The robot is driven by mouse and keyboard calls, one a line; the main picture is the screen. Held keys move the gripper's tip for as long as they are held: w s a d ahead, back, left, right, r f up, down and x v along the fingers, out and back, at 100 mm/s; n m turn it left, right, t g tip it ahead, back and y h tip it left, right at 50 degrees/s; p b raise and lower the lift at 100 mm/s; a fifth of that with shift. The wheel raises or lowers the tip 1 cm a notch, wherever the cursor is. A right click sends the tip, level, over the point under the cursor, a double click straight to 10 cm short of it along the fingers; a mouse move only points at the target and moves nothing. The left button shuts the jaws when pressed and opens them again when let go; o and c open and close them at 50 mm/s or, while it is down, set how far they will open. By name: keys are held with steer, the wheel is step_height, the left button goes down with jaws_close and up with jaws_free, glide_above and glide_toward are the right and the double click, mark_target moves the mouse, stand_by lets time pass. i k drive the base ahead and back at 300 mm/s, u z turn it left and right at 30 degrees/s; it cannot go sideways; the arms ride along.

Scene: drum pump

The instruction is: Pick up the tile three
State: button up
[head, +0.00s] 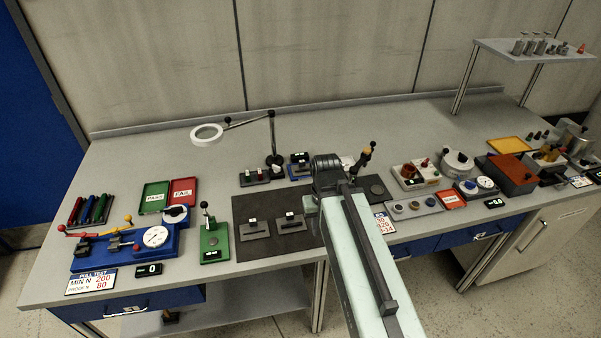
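Two grey tiles with upright grips and small white labels lie on the dark mat (275,240) at the front middle of the bench. One is the left tile (254,229); the other is the right tile (290,225). Their label marks are too small to read, so I cannot tell which, if either, is tile three. My arm reaches in from the bottom and covers the right part of the mat, where another tile could be hidden. My gripper (325,170) is at the arm's far end, right of and beyond both tiles. Its fingers cannot be made out.
A magnifier lamp (207,134) stands behind the mat. Left are a green block with a lever (214,240), a blue gauge fixture (130,243), and green and red trays (182,191). Several devices crowd the right side. The back middle of the bench is clear.

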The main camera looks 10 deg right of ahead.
mark_target(302, 169)
steer(key=u, duration=3.45)
steer(key=k, duration=1.65)
steer(key=z, duration=1.1)
steer(key=i, duration=1.25)
steer(key=u, duration=0.1)
